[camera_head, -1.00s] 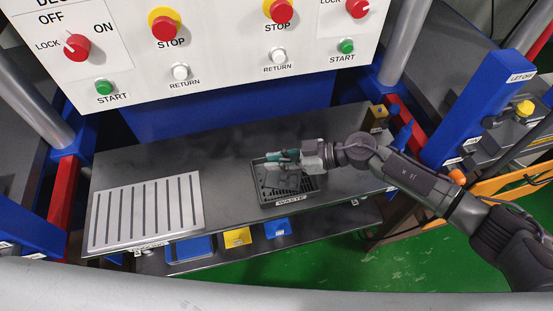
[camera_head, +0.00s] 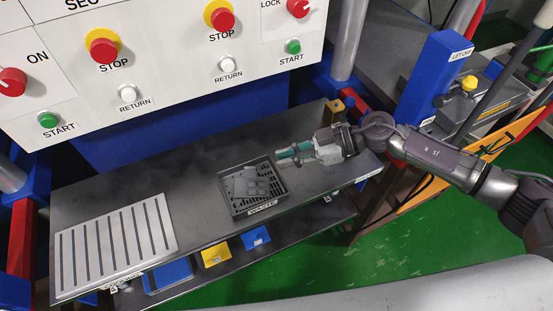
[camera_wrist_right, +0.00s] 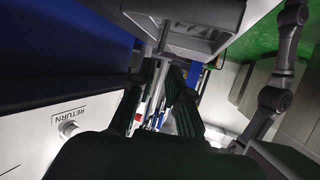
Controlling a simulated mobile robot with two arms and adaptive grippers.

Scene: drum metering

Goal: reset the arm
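My right arm comes in from the right in the head view. Its gripper (camera_head: 283,156) hangs over the grey bench, to the upper right of the black waste tray (camera_head: 234,210), clear of it. A grey flat part with round marks (camera_head: 251,187) lies in the waste tray. My left gripper is not in view.
A white panel with stop, return and start buttons (camera_head: 128,93) stands behind the bench (camera_head: 190,180). A slotted light plate (camera_head: 117,245) lies at the bench's left. Yellow (camera_head: 215,255) and blue bins sit below. A blue post (camera_head: 432,80) stands at right.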

